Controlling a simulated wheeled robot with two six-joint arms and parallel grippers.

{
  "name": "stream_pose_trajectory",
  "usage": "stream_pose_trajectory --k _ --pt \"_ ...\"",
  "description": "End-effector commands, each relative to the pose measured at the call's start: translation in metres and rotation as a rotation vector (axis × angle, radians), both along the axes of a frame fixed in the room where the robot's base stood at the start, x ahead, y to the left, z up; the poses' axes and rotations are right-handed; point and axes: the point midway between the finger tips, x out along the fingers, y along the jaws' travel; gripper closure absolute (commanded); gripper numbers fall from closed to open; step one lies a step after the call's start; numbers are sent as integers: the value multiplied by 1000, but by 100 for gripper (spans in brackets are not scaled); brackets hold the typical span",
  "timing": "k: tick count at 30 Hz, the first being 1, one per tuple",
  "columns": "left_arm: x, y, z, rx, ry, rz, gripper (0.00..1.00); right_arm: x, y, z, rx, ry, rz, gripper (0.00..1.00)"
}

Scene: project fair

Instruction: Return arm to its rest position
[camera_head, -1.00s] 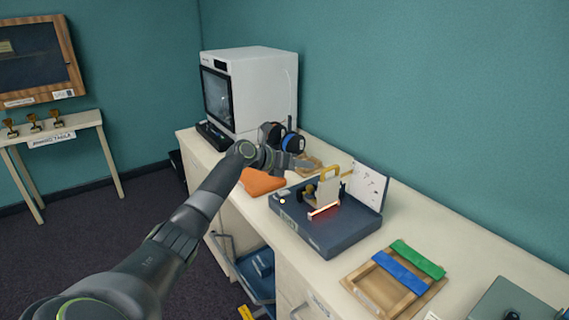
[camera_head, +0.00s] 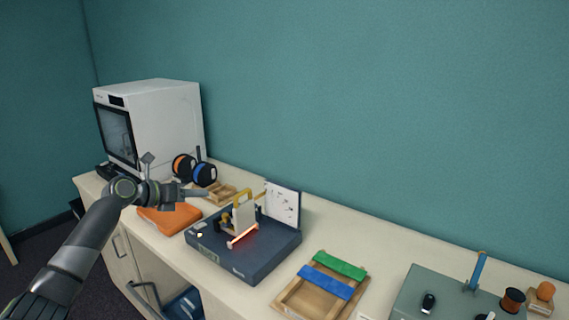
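My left arm comes in from the lower left over the counter. Its gripper (camera_head: 195,193) points right, above the counter between the orange folded cloth (camera_head: 168,218) and the spools. I see nothing held in it, but the fingers are too small and edge-on to tell open from shut. My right arm and gripper are out of view.
A dark blue case (camera_head: 255,262) with a glowing red bar stands right of the gripper. Behind are a white printer-like box (camera_head: 165,120), spools (camera_head: 204,174) and a small wooden tray (camera_head: 222,194). A wooden frame (camera_head: 300,298) and grey-green box (camera_head: 450,297) stand farther right.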

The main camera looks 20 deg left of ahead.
Motion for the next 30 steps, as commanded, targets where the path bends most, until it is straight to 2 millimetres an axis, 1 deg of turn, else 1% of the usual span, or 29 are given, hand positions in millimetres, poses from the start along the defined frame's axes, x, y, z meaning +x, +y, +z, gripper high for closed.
stream_pose_trajectory --k 2,5,8,9,11,12,14,15,17,18,20,21,23,24,26,27,29,30 --pt "-1 -2 -3 10 0 -6 65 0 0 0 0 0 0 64" --pt "-7 -11 -22 83 -1 -47 65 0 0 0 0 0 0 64" --pt "-23 -29 -60 244 -12 -145 65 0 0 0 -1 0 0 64" --pt "-32 -39 -79 329 -21 -200 65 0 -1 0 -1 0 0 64" --pt "-49 -53 -108 463 -39 -293 65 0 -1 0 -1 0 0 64" --pt "-60 -62 -126 553 -54 -357 65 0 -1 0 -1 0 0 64" --pt "-79 -75 -151 682 -79 -456 65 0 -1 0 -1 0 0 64" --pt "-92 -83 -167 762 -98 -523 65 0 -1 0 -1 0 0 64" --pt "-112 -94 -189 882 -128 -623 65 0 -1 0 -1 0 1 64" --pt "-125 -101 -202 960 -151 -690 65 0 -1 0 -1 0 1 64" --pt "-147 -111 -220 1070 -185 -792 65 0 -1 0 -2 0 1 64" --pt "-161 -116 -231 1140 -209 -861 65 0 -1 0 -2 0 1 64" --pt "-182 -125 -245 1243 -246 -962 65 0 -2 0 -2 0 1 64" --pt "-196 -130 -253 1309 -270 -1029 65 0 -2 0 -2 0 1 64" --pt "-218 -136 -264 1405 -308 -1129 65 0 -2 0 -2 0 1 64" --pt "-232 -140 -270 1465 -333 -1196 65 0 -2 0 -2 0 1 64" --pt "-254 -145 -277 1552 -368 -1297 65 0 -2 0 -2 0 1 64" --pt "-268 -148 -281 1609 -390 -1364 65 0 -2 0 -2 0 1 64"
